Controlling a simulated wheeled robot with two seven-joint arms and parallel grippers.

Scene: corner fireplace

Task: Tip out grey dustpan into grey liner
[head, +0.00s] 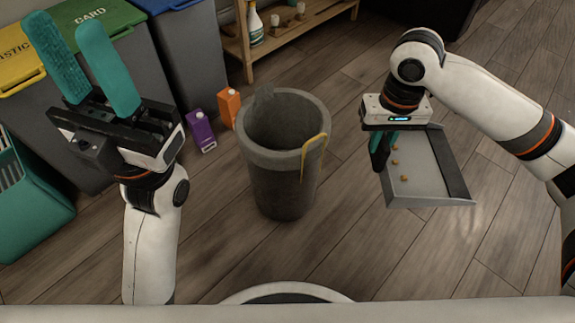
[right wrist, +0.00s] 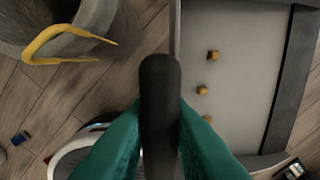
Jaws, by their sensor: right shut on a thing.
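The grey dustpan (head: 428,180) is held off to the right of the bin in the head view, with a few small orange-brown crumbs (head: 404,177) on its pan. My right gripper (head: 384,150) is shut on its dark handle (right wrist: 160,95), seen between the teal fingers in the right wrist view. The pan looks about level. The grey liner (head: 285,98) is the grey lining folded over the rim of a round bin (head: 280,185), with a yellow strip (head: 303,160) hanging over its right side. My left gripper (head: 93,66) is open and empty, raised at the left.
A purple carton (head: 202,131) and an orange carton (head: 229,106) stand behind-left of the bin. Lidded sorting bins (head: 90,30) and a teal crate (head: 35,215) line the left. A wooden shelf (head: 300,30) with bottles is behind. Floor between bin and dustpan is clear.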

